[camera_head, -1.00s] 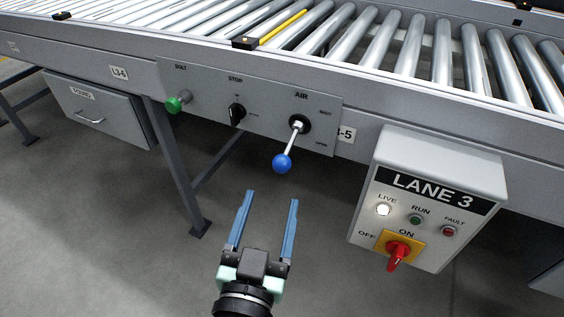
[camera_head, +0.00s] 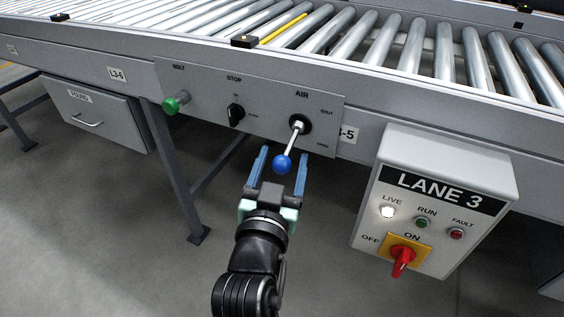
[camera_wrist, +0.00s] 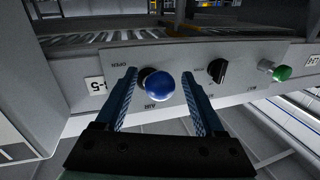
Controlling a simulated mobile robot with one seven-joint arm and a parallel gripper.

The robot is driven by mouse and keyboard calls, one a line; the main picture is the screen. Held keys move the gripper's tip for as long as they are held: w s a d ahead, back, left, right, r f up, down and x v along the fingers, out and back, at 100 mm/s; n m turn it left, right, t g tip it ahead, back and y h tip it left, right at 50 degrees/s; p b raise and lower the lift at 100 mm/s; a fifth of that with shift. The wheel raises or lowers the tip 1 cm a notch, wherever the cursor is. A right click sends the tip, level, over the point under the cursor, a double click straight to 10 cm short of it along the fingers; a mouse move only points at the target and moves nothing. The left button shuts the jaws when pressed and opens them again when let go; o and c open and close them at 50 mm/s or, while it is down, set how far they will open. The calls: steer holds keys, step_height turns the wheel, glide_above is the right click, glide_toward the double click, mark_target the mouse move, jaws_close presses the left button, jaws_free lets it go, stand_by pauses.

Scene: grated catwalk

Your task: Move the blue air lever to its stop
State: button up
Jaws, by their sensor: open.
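The air lever is a metal rod with a blue ball knob (camera_head: 282,164), on a grey panel (camera_head: 208,118) under the AIR label. In the head view its rod slants down and slightly left from a black pivot, between the SHUT and OPEN marks and nearer OPEN. My gripper (camera_head: 283,152) is open, and its two blue fingers reach up toward the panel on either side of the knob. In the wrist view the knob (camera_wrist: 160,86) shows between the fingers, with a gap on each side. I cannot tell how deep the knob sits between them.
A black STOP knob (camera_head: 236,114) and a green BOLT knob (camera_head: 172,106) share the panel to the left. A LANE 3 box (camera_head: 434,200) with a red switch (camera_head: 402,262) juts out at the right. The conveyor rollers (camera_head: 386,40) run above.

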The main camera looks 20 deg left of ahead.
mark_target(280, 159)
jaws_close()
steer(key=shift+r, duration=0.1)
steer(key=r+p, duration=0.1)
steer(key=p, duration=0.2)
steer(key=g+p, duration=0.1)
steer(key=p, duration=0.3)
steer(key=shift+s+r+g, duration=0.2)
steer(key=shift+r+g, duration=0.1)
steer(key=shift+r, duration=0.1)
step_height(280, 159, up, 2)
steer(key=m+g+p, duration=0.1)
steer(key=g+p, duration=0.2)
steer(key=p, duration=0.8)
steer(key=shift+s+h+p, duration=0.15)
steer(key=shift+h+p, duration=0.2)
steer(key=shift+h, duration=0.05)
steer(key=r+g+p, duration=0.1)
steer(key=p, duration=0.4)
steer(key=g+p, duration=0.2)
steer(key=p, duration=0.2)
steer(key=shift+r+m+p, duration=0.3)
steer(key=shift+r+p, duration=0.1)
steer(key=p, duration=0.2)
steer(key=g+p, duration=0.1)
steer(key=shift+w+r+p, duration=0.25)
steer(key=shift+p, duration=0.1)
steer(key=shift+f+g+p, duration=0.1)
steer(key=shift+g+p, duration=0.4)
steer(key=shift+g, duration=0.1)
